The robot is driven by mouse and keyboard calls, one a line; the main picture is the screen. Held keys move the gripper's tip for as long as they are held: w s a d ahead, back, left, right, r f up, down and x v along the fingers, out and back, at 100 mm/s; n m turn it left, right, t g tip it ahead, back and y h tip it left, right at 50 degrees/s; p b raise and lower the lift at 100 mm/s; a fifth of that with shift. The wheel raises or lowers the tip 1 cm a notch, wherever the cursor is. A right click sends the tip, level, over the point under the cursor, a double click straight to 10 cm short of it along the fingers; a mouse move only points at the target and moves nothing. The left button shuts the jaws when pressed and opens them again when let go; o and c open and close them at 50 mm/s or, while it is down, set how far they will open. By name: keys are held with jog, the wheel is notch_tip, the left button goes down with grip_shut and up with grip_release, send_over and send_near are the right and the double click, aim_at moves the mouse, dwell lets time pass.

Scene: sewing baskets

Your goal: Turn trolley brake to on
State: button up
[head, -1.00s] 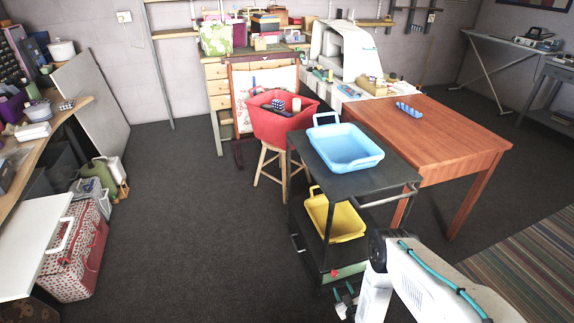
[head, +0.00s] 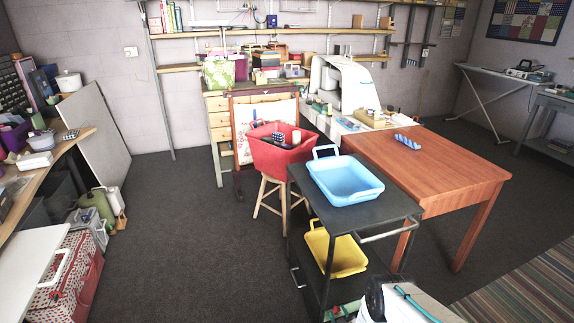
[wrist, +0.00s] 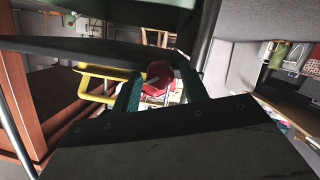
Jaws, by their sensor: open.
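The black trolley (head: 398,207) stands in the middle with a blue basket (head: 345,182) on its top shelf and a yellow basket (head: 340,262) on the shelf below. In the wrist view, a red knob-like part (wrist: 160,74), which may be the brake, shows between the fingers of my gripper (wrist: 160,88). The dark teal fingers are apart, one on each side of it; I cannot tell whether they touch it. The yellow basket also shows in the wrist view (wrist: 97,84).
A wooden table (head: 425,165) stands right against the trolley. A red basket (head: 282,155) on a stool is behind it. A striped rug (head: 525,275) lies at the right. The dark floor (head: 185,240) left of the trolley is clear.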

jog(key=c, duration=0.7)
jog(key=shift+o, duration=0.2)
jog(key=shift+m+g+y, duration=0.3)
jog(key=shift+m+y, duration=0.3)
jog(key=shift+m, duration=0.4)
jog(key=shift+d+m+y, duration=0.1)
jog(key=shift+m+y, duration=0.4)
jog(key=shift+m, duration=0.6)
jog(key=shift+d+m, duration=0.1)
jog(key=shift+m, duration=0.3)
jog(key=o, duration=0.7)
jog(key=shift+c, duration=0.2)
jog(key=shift+s+d, duration=0.3)
jog(key=shift+s, duration=0.65)
jog(key=shift+s+d, duration=0.3)
jog(key=shift+s, duration=0.65)
jog(key=shift+s+d, duration=0.3)
jog(key=shift+s, duration=0.65)
